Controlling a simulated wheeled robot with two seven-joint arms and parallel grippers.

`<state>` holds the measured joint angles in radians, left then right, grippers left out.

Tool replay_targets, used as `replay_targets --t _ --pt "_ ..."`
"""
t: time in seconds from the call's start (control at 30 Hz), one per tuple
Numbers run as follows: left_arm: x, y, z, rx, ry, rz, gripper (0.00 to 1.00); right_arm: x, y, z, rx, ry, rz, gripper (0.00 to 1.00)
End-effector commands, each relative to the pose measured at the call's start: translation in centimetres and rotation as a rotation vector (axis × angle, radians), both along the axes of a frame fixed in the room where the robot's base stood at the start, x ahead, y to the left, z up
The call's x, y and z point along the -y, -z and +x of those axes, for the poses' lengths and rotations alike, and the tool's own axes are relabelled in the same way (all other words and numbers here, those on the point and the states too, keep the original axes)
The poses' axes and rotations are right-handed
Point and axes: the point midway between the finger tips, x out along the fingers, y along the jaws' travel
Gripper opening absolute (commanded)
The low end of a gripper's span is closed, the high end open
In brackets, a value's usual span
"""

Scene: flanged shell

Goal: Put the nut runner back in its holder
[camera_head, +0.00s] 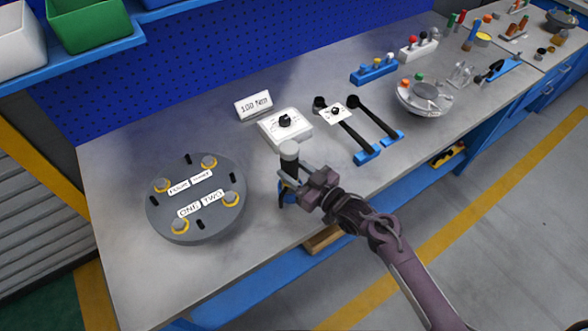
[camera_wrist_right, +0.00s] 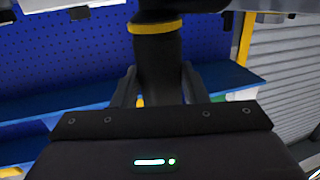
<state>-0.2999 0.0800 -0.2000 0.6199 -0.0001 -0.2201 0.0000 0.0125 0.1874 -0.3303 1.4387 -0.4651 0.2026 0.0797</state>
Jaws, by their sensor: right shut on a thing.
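My right gripper (camera_head: 304,191) is shut on the nut runner, over the bench near its front edge, just right of the round flange. The nut runner's grey cylindrical top (camera_head: 289,150) sticks up above the jaws, and its lower part is partly hidden by the gripper. In the right wrist view the nut runner (camera_wrist_right: 157,65) is a dark cylinder with a yellow ring, between the two fingers (camera_wrist_right: 158,88). A small blue and black part shows under the gripper; I cannot tell whether it belongs to the tool or a holder. My left gripper is out of view.
The grey flange (camera_head: 190,235) carries several yellow-ringed bolts and labels. A white dial box (camera_head: 285,130) and "100 Nm" sign (camera_head: 253,105) stand behind. Two black-handled wrenches rest on blue stands (camera_head: 367,155) to the right. A silver round part (camera_head: 425,98) lies further right.

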Motion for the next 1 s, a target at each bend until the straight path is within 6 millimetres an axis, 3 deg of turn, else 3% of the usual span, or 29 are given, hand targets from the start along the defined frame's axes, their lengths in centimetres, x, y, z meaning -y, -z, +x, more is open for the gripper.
replay_targets --t 0.37,0.4,0.57,0.87,1.0 --pt "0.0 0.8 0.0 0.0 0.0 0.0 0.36 0.0 0.6 0.1 0.007 0.0 0.003 0.0" --pt "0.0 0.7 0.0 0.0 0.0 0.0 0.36 0.0 0.5 0.1 0.008 0.0 0.004 0.42" --pt "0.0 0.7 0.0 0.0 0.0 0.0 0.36 0.0 0.6 0.1 0.005 0.0 0.002 0.63" --pt "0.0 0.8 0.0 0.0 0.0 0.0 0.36 0.1 1.1 -0.2 -0.004 0.0 -0.003 0.65" --pt "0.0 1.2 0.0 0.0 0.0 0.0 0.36 1.2 1.2 -1.1 -0.003 0.001 -0.002 0.65"
